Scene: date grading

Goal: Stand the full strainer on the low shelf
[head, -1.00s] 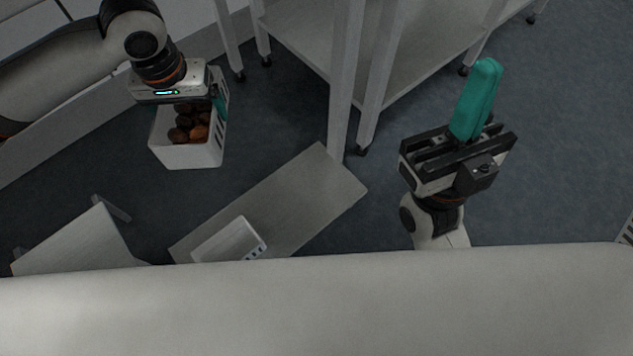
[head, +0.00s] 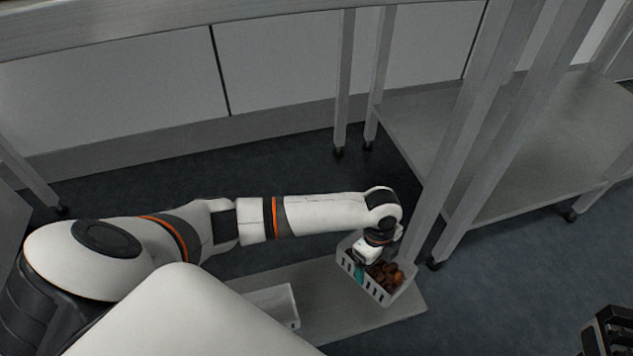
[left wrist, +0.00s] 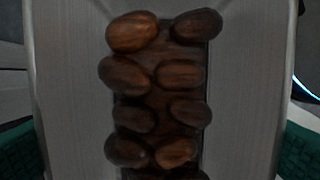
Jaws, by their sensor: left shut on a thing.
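The full strainer (head: 377,292) is a white slotted basket with several brown dates in it. It is over the right part of the low shelf (head: 330,327), a grey board near the floor. I cannot tell whether its base touches the board. My left gripper (head: 361,270) is shut on the strainer, its teal fingers at the near wall. In the left wrist view the dates lie in a dark strip between the strainer's pale walls (left wrist: 245,90). My right gripper (head: 608,338) is cut off at the lower right corner, its fingertips out of view.
Another white basket (head: 292,305) stands on the low shelf to the left, partly hidden by my body. A wheeled grey rack (head: 440,140) with upright posts stands just right of and behind the strainer. White cabinet panels (head: 110,95) line the back.

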